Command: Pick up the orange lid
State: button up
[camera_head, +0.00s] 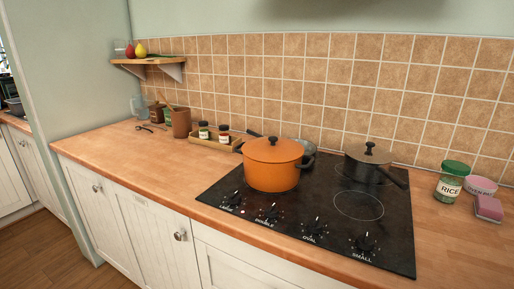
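The orange lid (272,149) sits on top of the orange pot (270,177), with a dark round knob at its centre. The pot stands on the left part of the black cooktop (331,240). My gripper is not in the view.
A dark saucepan (364,171) with a grey lid stands on the right of the cooktop. A small pan (306,147) is partly hidden behind the pot. A wooden tray (208,142) with jars is at the left, a rice jar (450,186) and pink sponge (489,208) at the right. The front-left counter is clear.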

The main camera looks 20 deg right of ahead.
aim_at(272, 149)
jog(key=i+j, duration=0.35)
jog(key=i+j+z, duration=0.1)
jog(key=i+j, duration=0.2)
jog(key=j, duration=0.2)
jog(key=i+j, duration=0.35)
jog(key=j, duration=0.15)
jog(key=l+z, duration=0.05)
